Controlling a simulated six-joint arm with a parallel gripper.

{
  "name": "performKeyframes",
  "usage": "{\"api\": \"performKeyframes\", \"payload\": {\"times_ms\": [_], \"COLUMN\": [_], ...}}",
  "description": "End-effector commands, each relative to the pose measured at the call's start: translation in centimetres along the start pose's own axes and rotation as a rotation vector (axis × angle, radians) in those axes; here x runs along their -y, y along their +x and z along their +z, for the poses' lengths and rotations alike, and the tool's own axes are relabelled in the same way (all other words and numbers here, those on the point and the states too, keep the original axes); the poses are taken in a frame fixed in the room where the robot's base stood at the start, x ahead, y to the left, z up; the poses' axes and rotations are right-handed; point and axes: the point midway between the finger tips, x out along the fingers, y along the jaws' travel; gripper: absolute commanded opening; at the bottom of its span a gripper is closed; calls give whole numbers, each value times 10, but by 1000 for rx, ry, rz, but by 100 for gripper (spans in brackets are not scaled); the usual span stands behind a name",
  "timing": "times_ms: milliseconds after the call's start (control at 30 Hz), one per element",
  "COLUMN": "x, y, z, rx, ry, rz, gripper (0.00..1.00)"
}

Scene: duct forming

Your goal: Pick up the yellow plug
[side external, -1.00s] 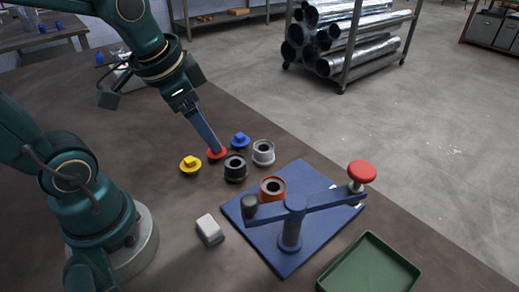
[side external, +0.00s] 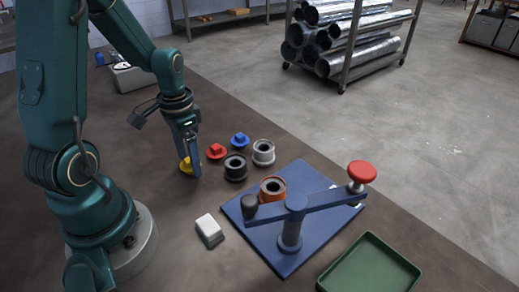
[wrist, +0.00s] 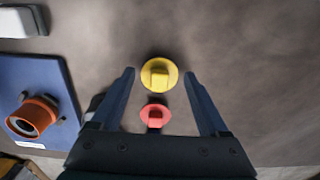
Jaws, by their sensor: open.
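The yellow plug (side external: 184,167) is a round disc with a raised block on top, standing on the brown table. My gripper (side external: 193,171) is open and points down right at it, its fingers partly covering the plug in the side view. In the wrist view the yellow plug (wrist: 158,75) lies between the lines of the two open fingers (wrist: 159,72), close to their tips. I cannot tell whether the fingers touch it. Nothing is held.
A red plug (side external: 216,151) sits just beside the yellow one, and a blue plug (side external: 240,140) lies farther back. Black (side external: 235,168) and grey (side external: 263,152) rings stand near. A blue board (side external: 245,222) with an orange ring (side external: 272,188) and a green tray (side external: 370,268) lie to the right.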

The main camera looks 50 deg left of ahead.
Motion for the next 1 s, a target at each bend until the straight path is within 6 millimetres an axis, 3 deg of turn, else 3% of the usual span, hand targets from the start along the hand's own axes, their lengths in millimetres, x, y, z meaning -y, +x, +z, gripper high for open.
{"api": "performKeyframes", "payload": {"times_ms": [400, 467, 600, 1000], "x": [0, 0, 0, 0], "y": [10, 10, 10, 5], "z": [0, 0, 0, -1], "rx": [0, 0, -1, -4], "ry": [0, 0, 0, 0], "rz": [-1, -1, -1, -3], "gripper": [78, 59, 7, 6]}}
